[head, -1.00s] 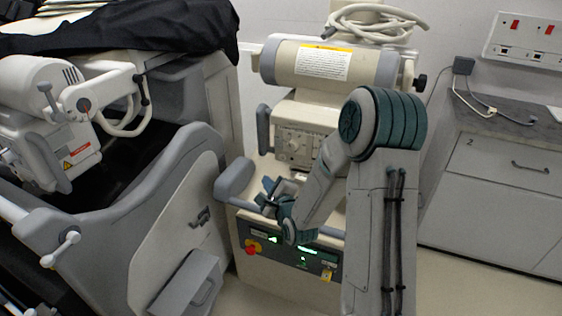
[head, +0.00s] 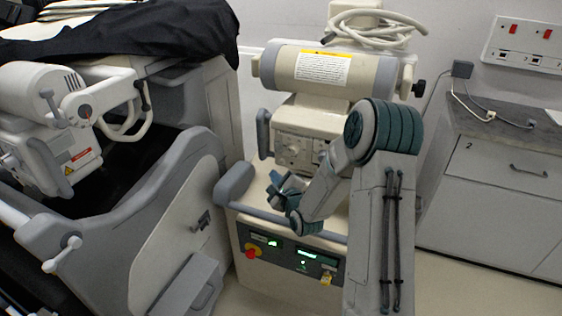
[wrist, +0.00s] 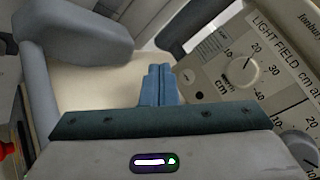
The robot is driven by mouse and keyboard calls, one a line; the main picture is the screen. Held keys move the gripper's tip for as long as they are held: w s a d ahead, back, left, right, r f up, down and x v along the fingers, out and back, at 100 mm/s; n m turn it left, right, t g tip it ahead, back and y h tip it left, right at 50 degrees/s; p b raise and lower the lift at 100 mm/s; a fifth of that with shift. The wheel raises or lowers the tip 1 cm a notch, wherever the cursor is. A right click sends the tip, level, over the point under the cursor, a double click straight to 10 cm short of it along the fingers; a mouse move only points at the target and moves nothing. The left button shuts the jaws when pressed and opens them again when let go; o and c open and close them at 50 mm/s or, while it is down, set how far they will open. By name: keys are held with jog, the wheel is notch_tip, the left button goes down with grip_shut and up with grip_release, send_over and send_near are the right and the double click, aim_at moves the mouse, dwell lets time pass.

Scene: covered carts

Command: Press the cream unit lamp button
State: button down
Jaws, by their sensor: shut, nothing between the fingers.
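The cream unit (head: 262,220) stands in the middle of the head view, with a drum-shaped tube head (head: 318,65) on top. Below the head is a control face (head: 292,152) with knobs. In the wrist view this face (wrist: 222,88) is tilted at the right, with a round dial and "LIGHT FIELD" lettering. I cannot make out which part is the lamp button. My gripper (head: 280,184) is in front of and below the control face, above the unit's cream top. In the wrist view its fingers (wrist: 158,70) are together and empty, left of the face and apart from it.
A grey handle (head: 285,216) runs across the unit's front, above a dark panel (head: 290,256) with green displays and a red knob. A grey-white machine (head: 170,220) with a black cover stands close at left. A drawer counter (head: 505,170) is at right.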

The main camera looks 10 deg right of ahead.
aim_at(276, 160)
jog(key=shift+w+d, duration=0.55)
jog(key=shift+w, duration=0.15)
jog(key=shift+w+d, duration=0.5)
jog(key=shift+w, duration=0.2)
jog(key=shift+w+d+b, duration=0.1)
jog(key=shift+b, duration=0.2)
dwell(0.8)
jog(key=shift+w+d, duration=0.15)
jog(key=shift+w, duration=0.05)
jog(key=shift+w+d, duration=0.25)
jog(key=shift+w, duration=0.1)
dwell(0.8)
jog(key=shift+s, duration=0.1)
jog(key=shift+s+a+b, duration=0.35)
jog(key=shift+s+a, duration=0.15)
jog(key=shift+s, duration=0.1)
jog(key=shift+s, duration=0.1)
jog(key=shift+s+a+b, duration=0.2)
jog(key=shift+s+a, duration=0.55)
jog(key=shift+s, duration=0.25)
jog(key=shift+s+a+b, duration=0.2)
jog(key=shift+s+a, duration=0.55)
jog(key=shift+s, duration=0.2)
